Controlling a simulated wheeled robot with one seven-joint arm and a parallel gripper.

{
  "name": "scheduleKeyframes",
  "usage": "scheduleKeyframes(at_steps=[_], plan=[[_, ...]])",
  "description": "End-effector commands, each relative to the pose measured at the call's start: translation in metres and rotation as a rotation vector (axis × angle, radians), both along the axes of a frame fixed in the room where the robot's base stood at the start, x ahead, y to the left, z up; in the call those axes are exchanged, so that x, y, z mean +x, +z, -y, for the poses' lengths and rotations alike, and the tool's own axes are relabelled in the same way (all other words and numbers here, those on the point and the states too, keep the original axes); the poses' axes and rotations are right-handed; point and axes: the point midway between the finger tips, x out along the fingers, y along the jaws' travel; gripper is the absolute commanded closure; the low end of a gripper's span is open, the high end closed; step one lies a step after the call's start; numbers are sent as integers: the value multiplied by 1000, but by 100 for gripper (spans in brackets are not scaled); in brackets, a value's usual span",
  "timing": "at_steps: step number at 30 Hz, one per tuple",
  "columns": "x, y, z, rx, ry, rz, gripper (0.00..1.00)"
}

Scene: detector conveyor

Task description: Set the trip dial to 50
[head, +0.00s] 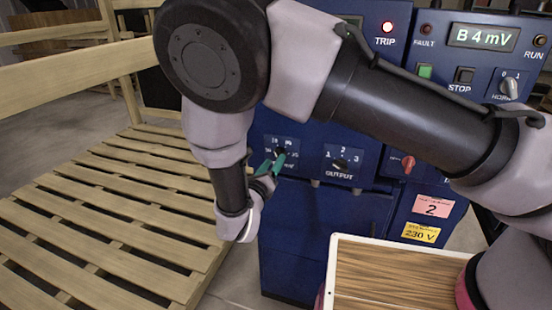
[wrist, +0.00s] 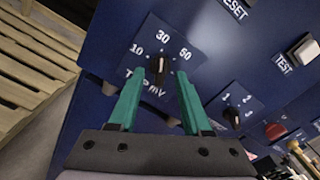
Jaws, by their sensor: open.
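The trip dial (wrist: 159,74) is a small black knob on a blue panel, with 10, 30 and 50 around it and "TRIP mV" below. Its light mark appears to point up, near 30. My gripper (wrist: 160,72) has two teal fingers, open, with one tip on each side of the knob. The wrist view does not show clearly whether they touch it. In the head view the dial (head: 280,150) is partly hidden by my gripper (head: 279,158), which reaches the panel from below.
An OUTPUT knob (head: 341,165) sits right of the dial, with a red knob (head: 408,162) further right. A slatted wooden pallet (head: 100,215) lies left; a wood-topped tray (head: 395,280) is in front.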

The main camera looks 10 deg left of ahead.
Motion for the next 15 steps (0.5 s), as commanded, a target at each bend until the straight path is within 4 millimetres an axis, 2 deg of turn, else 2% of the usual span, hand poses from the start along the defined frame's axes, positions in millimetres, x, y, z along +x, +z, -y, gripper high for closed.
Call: scheduleKeyframes(at_steps=[3, 6, 15], plan=[[18, 0, 2, 1, -2, -1, 51], [26, 0, 2, 1, 0, -1, 51], [32, 0, 2, 1, 0, -1, 51]])
